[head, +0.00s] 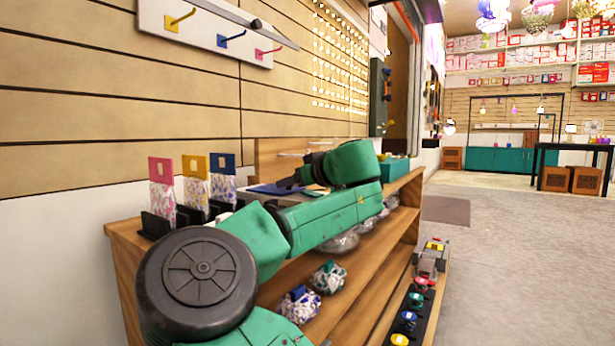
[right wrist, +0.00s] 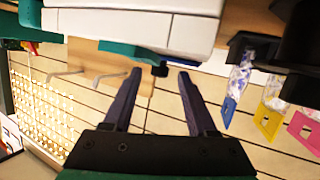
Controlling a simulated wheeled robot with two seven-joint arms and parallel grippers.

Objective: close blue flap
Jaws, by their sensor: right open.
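A flat dark-blue piece (head: 268,189), which looks like the blue flap, lies at the top of the wooden shelf unit in the head view, partly hidden behind my arm. My right gripper (head: 289,183) is just beside it, pointing left; I cannot tell whether they touch. In the right wrist view my right gripper (right wrist: 160,74) is open, with nothing visibly held between its two dark fingers. A white box-like body (right wrist: 130,28) with a teal strip (right wrist: 150,54) fills the top of that view, close to the fingertips. The flap is not clear there. My left gripper is not in view.
Pink (head: 163,190), yellow (head: 195,180) and blue-tagged bags (head: 223,177) stand in black holders at the shelf's left end. A teal box (head: 394,170) is at its far end. Wrapped items sit on the lower shelf (head: 345,285). The wall is behind; floor (head: 520,260) is free right.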

